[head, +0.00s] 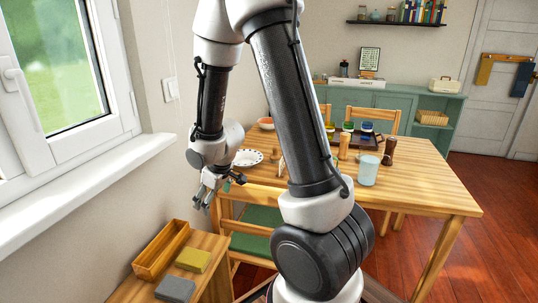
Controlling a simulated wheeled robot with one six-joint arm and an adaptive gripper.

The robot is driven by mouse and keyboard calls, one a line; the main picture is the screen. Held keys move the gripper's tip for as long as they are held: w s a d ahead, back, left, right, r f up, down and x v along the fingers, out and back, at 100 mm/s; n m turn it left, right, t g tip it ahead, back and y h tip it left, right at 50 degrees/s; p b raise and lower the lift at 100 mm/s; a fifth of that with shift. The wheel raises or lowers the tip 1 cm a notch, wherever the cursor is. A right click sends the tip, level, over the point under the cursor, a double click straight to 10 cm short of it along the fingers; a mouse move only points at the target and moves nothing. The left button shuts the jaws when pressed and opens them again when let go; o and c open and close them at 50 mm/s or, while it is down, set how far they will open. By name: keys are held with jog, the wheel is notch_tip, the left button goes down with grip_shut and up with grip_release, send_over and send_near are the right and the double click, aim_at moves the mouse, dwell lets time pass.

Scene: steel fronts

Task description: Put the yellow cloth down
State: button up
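A yellow folded cloth (193,259) lies flat on the small wooden cabinet (215,243) at the lower left. A grey folded cloth (175,289) lies just in front of it. My gripper (219,194) is above and beyond the cabinet, near the chair and the table's left end. Its fingers look spread apart, with no yellow cloth between them. It is clear of the cloth. Another yellow cloth (484,70) hangs from a rail on the door at the far right, beside a blue one (522,79).
A chair with a green seat (258,229) is beside the cabinet. The dining table (425,180) holds a plate (248,157), a cup (368,170) and jars. The window sill (85,178) runs along the left.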

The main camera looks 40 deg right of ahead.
jog(key=s+d+r+m+h, duration=0.1)
jog(key=s+d+r, duration=0.2)
jog(key=r, duration=0.4)
jog(key=s+d+r+m, duration=0.2)
jog(key=s+r, duration=0.2)
jog(key=r, duration=0.3)
jog(key=s+r+m, duration=0.1)
jog(key=s+r, duration=0.3)
jog(key=s, duration=0.4)
jog(key=s+d+r+m, duration=0.1)
jog(key=s+r, duration=0.4)
jog(key=s, duration=0.3)
jog(key=shift+o, duration=0.4)
jog(key=shift+w, duration=0.1)
